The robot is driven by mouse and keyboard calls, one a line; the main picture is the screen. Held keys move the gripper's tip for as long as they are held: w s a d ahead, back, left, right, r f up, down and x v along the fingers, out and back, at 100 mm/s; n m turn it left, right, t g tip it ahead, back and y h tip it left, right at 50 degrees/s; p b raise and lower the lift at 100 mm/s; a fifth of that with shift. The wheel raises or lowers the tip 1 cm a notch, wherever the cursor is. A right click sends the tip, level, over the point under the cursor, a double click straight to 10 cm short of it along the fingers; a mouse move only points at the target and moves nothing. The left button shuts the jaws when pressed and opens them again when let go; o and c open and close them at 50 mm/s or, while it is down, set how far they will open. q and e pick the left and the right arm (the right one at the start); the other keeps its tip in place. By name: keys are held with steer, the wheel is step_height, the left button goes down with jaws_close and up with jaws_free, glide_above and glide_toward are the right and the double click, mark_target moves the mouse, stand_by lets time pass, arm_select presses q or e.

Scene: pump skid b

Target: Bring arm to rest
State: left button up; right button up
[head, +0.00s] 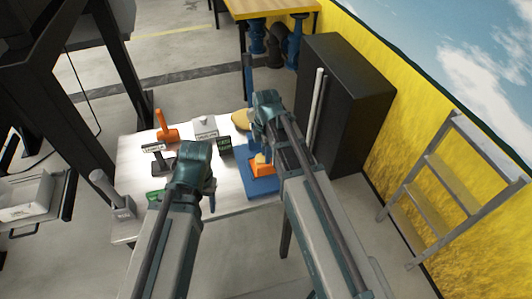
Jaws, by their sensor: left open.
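My left arm reaches up from the bottom over the metal table (134,160). Its gripper (210,190) is over the table's front part, mostly hidden behind my wrist; it is open, and I see nothing held in it. My right arm reaches further, over the table's right side. Its gripper (257,128) is largely hidden by the wrist, so I cannot tell whether it is open or shut. An orange block-like part (262,170) sits on a blue base (262,187) just below my right wrist. I cannot tell whether either gripper touches anything.
An orange-handled item (165,130), a white box (205,127) and a yellow piece (241,119) are on the table. A grey holder (122,207) is at its left corner. A black cabinet (350,95) and a step ladder (455,180) stand right. Floor between them is clear.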

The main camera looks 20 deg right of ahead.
stand_by(0.3)
steer(key=s+a+m+h, duration=0.1)
steer(key=s+a+m, duration=0.9)
steer(key=s+m, duration=0.4)
steer(key=shift+s+a+m, duration=0.15)
steer(key=shift+a+m, duration=0.1)
steer(key=shift+m, duration=0.05)
steer(key=shift+d, duration=0.15)
